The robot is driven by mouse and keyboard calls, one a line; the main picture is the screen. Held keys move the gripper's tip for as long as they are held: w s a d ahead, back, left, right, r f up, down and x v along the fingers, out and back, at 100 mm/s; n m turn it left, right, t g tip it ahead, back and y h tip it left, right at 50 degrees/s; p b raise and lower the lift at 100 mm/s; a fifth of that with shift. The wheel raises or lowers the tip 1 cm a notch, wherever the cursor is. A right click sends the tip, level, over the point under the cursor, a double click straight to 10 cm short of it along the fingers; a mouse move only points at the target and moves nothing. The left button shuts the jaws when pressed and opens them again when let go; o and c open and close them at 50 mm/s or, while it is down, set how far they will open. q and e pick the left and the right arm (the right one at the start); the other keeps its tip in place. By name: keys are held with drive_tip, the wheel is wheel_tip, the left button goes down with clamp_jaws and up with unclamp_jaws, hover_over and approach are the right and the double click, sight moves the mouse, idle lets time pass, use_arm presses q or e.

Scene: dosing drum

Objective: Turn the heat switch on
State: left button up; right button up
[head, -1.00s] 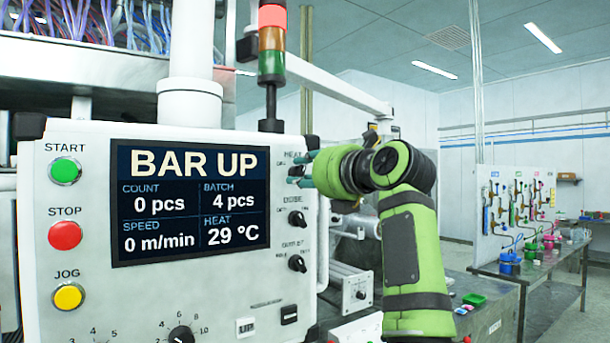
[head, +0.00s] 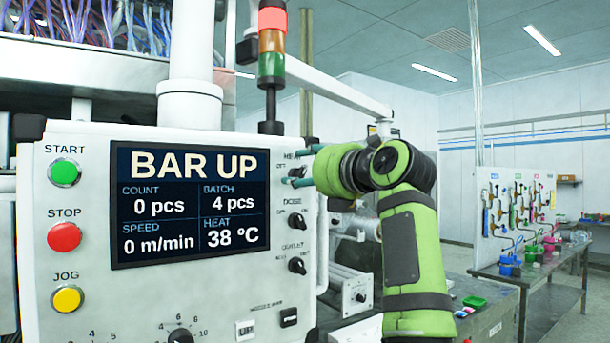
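The heat switch (head: 297,172) is a small dark knob on the right side of the white control panel (head: 85,130), under the HEAT label. It is mostly hidden by my gripper, and I cannot make out its exact position. The display (head: 190,204) reads BAR UP, with HEAT at 38 °C.
The dose knob (head: 297,221) and outlet knob (head: 297,265) sit below the heat switch. Green start (head: 65,172), red stop (head: 65,237) and yellow jog (head: 68,298) buttons line the panel's left. A signal tower (head: 271,45) stands behind, its red top lit.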

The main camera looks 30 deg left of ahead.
use_arm(q)
drive_tip(key=shift+w+f, duration=0.1)
drive_tip(key=shift+f, duration=0.05)
drive_tip(key=shift+d, duration=0.15)
drive_tip(key=v, duration=1.2)
